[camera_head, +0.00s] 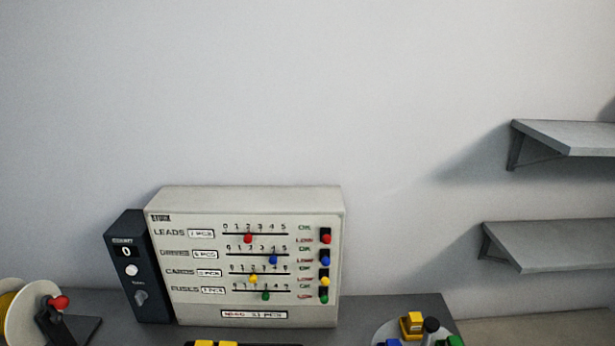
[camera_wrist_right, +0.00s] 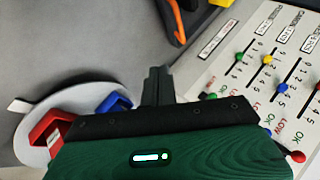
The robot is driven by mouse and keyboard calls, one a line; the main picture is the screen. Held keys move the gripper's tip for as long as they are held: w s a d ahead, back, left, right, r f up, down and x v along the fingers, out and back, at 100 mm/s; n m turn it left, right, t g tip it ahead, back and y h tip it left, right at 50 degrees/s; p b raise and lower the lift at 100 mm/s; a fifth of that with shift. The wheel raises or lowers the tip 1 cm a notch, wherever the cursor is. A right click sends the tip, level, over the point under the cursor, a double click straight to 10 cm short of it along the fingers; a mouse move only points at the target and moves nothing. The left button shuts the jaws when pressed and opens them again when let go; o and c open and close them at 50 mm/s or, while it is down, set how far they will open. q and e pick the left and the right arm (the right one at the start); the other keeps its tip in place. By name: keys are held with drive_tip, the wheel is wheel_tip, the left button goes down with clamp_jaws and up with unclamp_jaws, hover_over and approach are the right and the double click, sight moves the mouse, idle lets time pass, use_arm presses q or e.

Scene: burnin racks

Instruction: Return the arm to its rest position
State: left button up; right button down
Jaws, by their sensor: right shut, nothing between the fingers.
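My right gripper shows in the right wrist view (camera_wrist_right: 158,72), with its dark fingers together and nothing between them. Its green body fills the bottom of that view. The fingers point past the lower edge of the cream stock panel (camera_wrist_right: 222,75), over a grey surface; I cannot tell whether they touch anything. Neither gripper nor arm shows in the head view. The same stock panel (camera_head: 190,296) stands upright there, with rows of coloured slider knobs for leads, drives, cards and fuses.
A dark counter box (camera_head: 128,266) reading 0 stands left of the panel. A white reel (camera_head: 28,318) is at far left. A round tray (camera_head: 384,329) with coloured pieces is at lower right. Grey wall shelves (camera_head: 560,246) are at right. The wall above the panel is clear.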

drive_tip(key=s+d+n+g+h, duration=0.1)
drive_tip(key=s+d+n+h, duration=0.3)
drive_tip(key=s, duration=0.7)
drive_tip(key=s+d+n+g+h, duration=0.15)
drive_tip(key=s+d, duration=0.35)
drive_tip(key=s, duration=0.7)
wheel_tip(320, 180, down, 40)
drive_tip(key=f+b, duration=0.1)
drive_tip(key=b, duration=0.6)
drive_tip(key=s+d+f+g+b, duration=0.1)
drive_tip(key=s+f+b, duration=0.1)
drive_tip(key=s+f, duration=0.7)
drive_tip(key=s+d+f+g+b, duration=0.1)
drive_tip(key=s+d+f+b, duration=0.1)
drive_tip(key=s+f, duration=0.8)
wheel_tip(320, 180, down, 4)
drive_tip(key=shift+d+f+n+h+b, duration=0.1)
drive_tip(key=shift+d+n+h+b, duration=0.3)
drive_tip(key=shift+b, duration=0.3)
drive_tip(key=shift+a, duration=0.1)
